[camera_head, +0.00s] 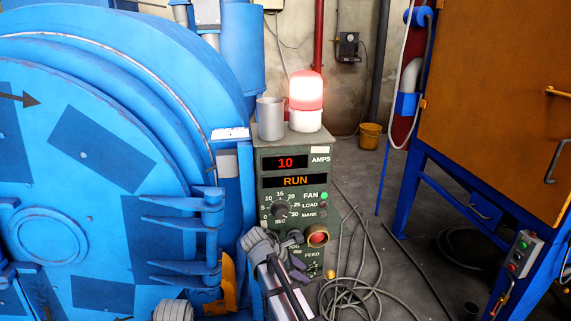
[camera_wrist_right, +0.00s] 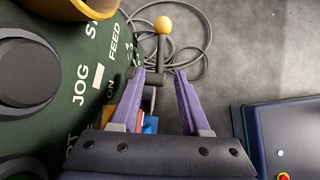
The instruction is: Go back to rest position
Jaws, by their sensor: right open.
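My right gripper (camera_head: 306,268) is at the lower front of the green control box (camera_head: 263,227), near the FEED label. In the right wrist view its two purple fingers (camera_wrist_right: 164,76) are open. A lever with a yellow ball knob (camera_wrist_right: 163,25) stands in line with the gap, the knob past the fingertips; I cannot tell whether the fingers touch the lever. The knob also shows in the head view (camera_head: 330,274). The display (camera_head: 293,181) reads RUN, with 10 AMPS above. My left gripper is not in view.
The big blue drum machine (camera_head: 150,255) fills the left. A lit red beacon (camera_head: 305,92) and grey cup (camera_head: 270,118) stand on the box. Cables (camera_head: 375,262) lie on the floor. An orange cabinet (camera_head: 500,105) on blue legs stands right. A yellow bucket (camera_head: 370,136) is behind.

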